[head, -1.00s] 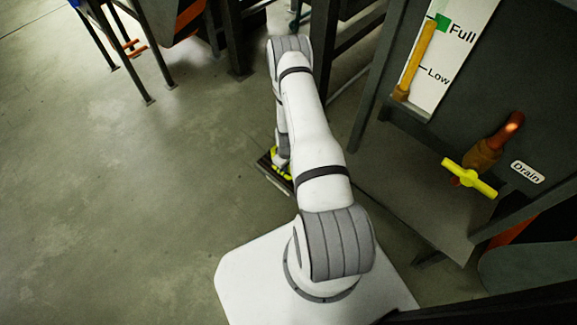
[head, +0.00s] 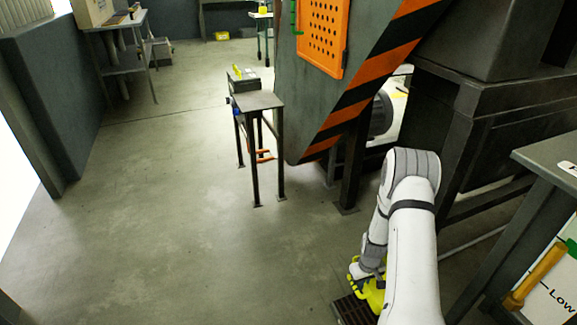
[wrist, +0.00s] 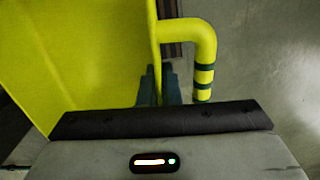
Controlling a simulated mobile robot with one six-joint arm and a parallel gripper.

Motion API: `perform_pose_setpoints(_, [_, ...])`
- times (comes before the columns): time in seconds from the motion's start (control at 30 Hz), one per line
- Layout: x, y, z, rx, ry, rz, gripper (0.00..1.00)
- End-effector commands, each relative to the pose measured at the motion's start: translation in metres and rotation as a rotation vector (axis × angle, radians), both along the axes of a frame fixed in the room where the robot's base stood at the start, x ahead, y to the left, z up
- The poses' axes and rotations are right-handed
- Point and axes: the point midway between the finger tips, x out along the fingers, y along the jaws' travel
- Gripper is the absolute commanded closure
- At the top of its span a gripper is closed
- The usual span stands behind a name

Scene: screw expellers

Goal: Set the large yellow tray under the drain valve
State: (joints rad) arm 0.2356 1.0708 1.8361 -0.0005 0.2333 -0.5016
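In the wrist view the large yellow tray (wrist: 75,60) fills the left side, with a bent yellow handle (wrist: 206,50) with dark bands on its right. My gripper (wrist: 160,88) has its two dark fingers close on either side of a narrow yellow part of the tray beside the handle, and seems shut on it. In the head view my gripper is low at the end of my arm, and yellow parts (head: 372,290) show there, mostly hidden by the arm. The drain valve is not in view now.
A machine with orange and black stripes (head: 370,75) and a small stand (head: 258,101) are ahead. The floor at left is open.

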Motion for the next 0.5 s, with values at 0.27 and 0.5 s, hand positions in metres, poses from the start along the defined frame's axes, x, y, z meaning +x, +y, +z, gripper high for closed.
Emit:
perform_pose_setpoints(0.27, [0.028,0.040,0.124,-0.001,-0.009,-0.098,1.00])
perform_pose_setpoints(0.5, [0.025,0.077,0.220,0.000,-0.007,-0.184,1.00])
